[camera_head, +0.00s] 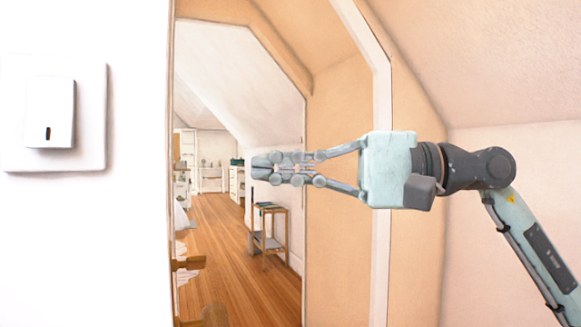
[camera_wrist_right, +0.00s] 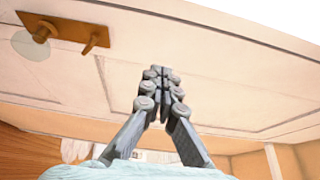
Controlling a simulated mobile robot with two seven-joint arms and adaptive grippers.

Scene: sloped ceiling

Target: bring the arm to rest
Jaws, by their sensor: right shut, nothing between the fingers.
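My right gripper (camera_head: 262,167) is raised in the middle of the head view, its arm coming in from the right. Its fingers are shut and hold nothing, and they point left across the doorway. In the right wrist view the shut fingertips (camera_wrist_right: 157,76) show in front of a pale panelled door (camera_wrist_right: 200,80). The gripper looks apart from the door. My left gripper is in neither view.
A white switch (camera_head: 52,112) is on the white wall at the left. A brass door handle (camera_head: 188,263) shows low at the doorway's left edge, and also in the wrist view (camera_wrist_right: 68,30). Beyond are a wooden floor (camera_head: 235,235) and a small wooden table (camera_head: 268,232).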

